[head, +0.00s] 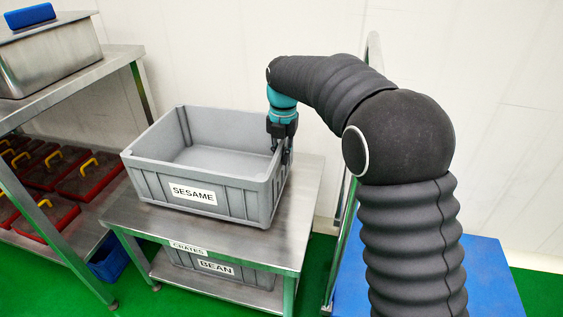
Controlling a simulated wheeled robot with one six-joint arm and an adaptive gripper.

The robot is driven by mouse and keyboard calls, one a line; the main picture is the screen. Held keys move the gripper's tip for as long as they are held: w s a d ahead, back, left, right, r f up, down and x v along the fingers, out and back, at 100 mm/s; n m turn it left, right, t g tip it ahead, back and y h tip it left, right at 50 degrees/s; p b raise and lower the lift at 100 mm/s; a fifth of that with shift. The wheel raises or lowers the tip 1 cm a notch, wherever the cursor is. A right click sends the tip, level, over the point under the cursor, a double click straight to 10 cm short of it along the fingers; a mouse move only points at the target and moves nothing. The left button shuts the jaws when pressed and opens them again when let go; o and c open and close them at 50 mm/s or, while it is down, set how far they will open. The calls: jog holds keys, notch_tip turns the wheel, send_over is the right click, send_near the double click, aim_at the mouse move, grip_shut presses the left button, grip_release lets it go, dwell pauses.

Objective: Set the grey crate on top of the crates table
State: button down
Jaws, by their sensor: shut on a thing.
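The grey crate (245,197), open-topped and labelled SESAME, is at the steel crates table (290,225), which has a CRATES label on its front edge. The crate looks upright and empty inside as far as I see. It is over the table top, its left end near or past the table's left edge. I cannot tell whether its base rests on the top or hangs just above it. My gripper (284,150) is shut on the crate's right wall, near the far right corner. The fingertips are partly hidden by the crate and the wrist.
Another grey crate labelled BEAN (245,271) sits on the table's lower shelf. A steel rack (75,85) at left bears a steel bin with a blue block and red trays with yellow handles. A blue platform (480,275) with a rail is at right. Green floor shows between.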

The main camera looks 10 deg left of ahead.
jog(key=shift+f, duration=1.05)
jog(key=c, duration=1.6)
grip_release()
jog(key=shift+f, duration=0.25)
jog(key=shift+c, duration=0.2)
jog(key=o, duration=0.4)
jog(key=shift+o, duration=0.2)
jog(key=shift+r, duration=0.15)
jog(key=r, duration=0.4)
jog(key=r+p, duration=0.1)
jog(key=r, duration=0.7)
jog(key=shift+d, duration=0.25)
